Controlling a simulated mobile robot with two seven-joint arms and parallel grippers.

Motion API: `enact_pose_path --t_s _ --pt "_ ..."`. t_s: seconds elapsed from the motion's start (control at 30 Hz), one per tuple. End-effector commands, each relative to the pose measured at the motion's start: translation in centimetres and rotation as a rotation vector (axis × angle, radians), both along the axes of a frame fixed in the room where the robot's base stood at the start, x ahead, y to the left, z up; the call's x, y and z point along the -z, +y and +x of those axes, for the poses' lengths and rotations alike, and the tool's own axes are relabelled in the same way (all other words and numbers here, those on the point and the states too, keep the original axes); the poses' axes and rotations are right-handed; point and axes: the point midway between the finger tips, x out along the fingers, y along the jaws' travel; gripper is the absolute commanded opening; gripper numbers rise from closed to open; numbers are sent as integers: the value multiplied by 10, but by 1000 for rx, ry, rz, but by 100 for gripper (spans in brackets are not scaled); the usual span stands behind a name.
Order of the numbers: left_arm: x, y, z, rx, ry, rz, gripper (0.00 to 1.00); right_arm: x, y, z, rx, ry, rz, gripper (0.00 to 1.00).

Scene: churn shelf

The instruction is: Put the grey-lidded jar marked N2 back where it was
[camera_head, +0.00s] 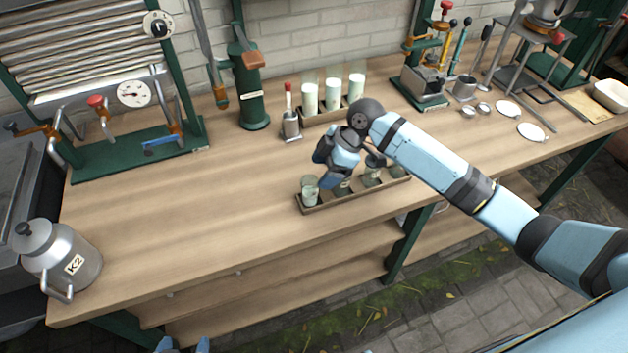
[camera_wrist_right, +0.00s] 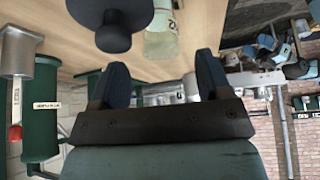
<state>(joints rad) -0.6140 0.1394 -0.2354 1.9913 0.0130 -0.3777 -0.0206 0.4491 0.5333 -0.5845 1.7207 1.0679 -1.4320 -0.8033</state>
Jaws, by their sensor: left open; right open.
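Small glass jars stand in a narrow wooden tray (camera_head: 327,206) at the bench's front edge. One jar (camera_head: 310,191) stands at the tray's left end; another (camera_head: 372,172) is further right, and others are partly hidden by my arm. My right gripper (camera_head: 338,172) is open above this tray. In the right wrist view a pale glass jar (camera_wrist_right: 160,42) shows beyond the open fingers, beside a dark round knob (camera_wrist_right: 113,38). My left gripper (camera_head: 184,345) barely shows at the bottom edge, open.
A back tray (camera_head: 318,118) holds three white-filled glasses (camera_head: 333,94). A metal can marked K2 (camera_head: 62,257) stands at the front left. The bench's middle left is clear.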

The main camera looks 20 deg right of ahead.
Motion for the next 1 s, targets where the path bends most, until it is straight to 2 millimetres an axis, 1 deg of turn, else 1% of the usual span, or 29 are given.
enact_pose_path --t_s 0.03,0.1,0.2,0.33,0.5,0.87,0.97,1.0 --pt "0 0 0 0 0 0 74 -10 -7 0 1 -3 -1 71" --pt "0 0 0 0 -1 0 74 -22 -13 -2 0 -2 -1 71" --pt "0 0 0 0 -2 -1 74 -35 -20 -3 0 -1 0 71" --pt "-1 0 1 0 -3 -1 74 -45 -26 -4 0 0 0 71" --pt "-1 0 1 0 -4 -1 74 -49 -28 -4 -1 1 1 71" --pt "-1 0 1 -1 -4 -1 74 -49 -28 -4 -1 1 1 71" --pt "-1 0 1 -1 -3 0 74 -46 -25 -8 5 4 1 71" --pt "0 0 1 -1 -3 0 74 -42 -23 -13 12 7 -1 71"
